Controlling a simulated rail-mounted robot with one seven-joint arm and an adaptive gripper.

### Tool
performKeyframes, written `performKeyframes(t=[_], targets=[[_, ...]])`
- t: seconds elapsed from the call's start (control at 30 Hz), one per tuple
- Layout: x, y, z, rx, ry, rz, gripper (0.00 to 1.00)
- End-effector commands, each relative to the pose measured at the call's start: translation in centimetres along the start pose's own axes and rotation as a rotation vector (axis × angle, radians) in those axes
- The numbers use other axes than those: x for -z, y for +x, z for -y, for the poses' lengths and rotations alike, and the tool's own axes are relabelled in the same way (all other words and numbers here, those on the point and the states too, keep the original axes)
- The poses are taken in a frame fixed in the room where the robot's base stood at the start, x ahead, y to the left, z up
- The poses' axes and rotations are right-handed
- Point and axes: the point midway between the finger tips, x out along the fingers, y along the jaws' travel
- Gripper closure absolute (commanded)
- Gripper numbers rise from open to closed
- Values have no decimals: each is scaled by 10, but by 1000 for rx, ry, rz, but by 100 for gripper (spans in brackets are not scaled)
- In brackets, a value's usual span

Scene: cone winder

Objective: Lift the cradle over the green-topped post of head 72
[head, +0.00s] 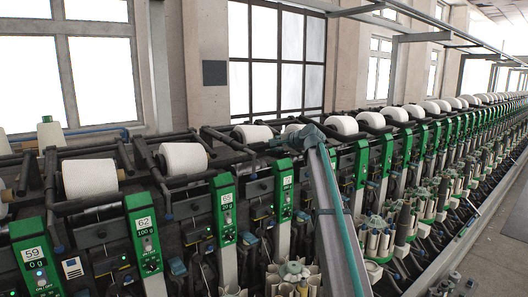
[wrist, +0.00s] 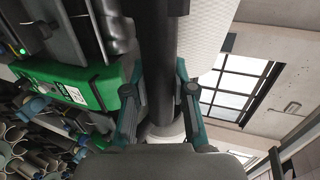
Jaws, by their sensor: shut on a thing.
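In the wrist view, my gripper (wrist: 160,95) has its two teal fingers closed on either side of a dark round bar of the cradle (wrist: 157,50). A white yarn package (wrist: 208,30) lies close to the right of the bar. The green-topped post (wrist: 75,90) is at the left, close beside the left finger. In the head view, my gripper (head: 309,136) is at the cradle just above and right of the green-topped post (head: 283,190), whose small label I cannot read surely.
Neighbouring green posts (head: 223,208) and cradles with white packages (head: 184,160) stand close on both sides. The row runs far to the right. Bobbin holders (head: 380,240) stand low in front. Windows and a pillar (head: 208,110) are behind. The aisle floor (head: 495,250) is clear.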

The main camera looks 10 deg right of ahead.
Motion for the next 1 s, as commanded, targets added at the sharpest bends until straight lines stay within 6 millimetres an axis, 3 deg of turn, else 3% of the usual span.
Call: performKeyframes(t=[0.1,0.43,0.47,0.6,1.0], targets=[[-1,-3,14,3,1,2,100],[-2,-4,13,-1,1,4,100],[-2,-4,13,-2,1,4,72],[-3,-4,13,-2,1,5,49],[-3,-9,13,-1,0,4,49]])
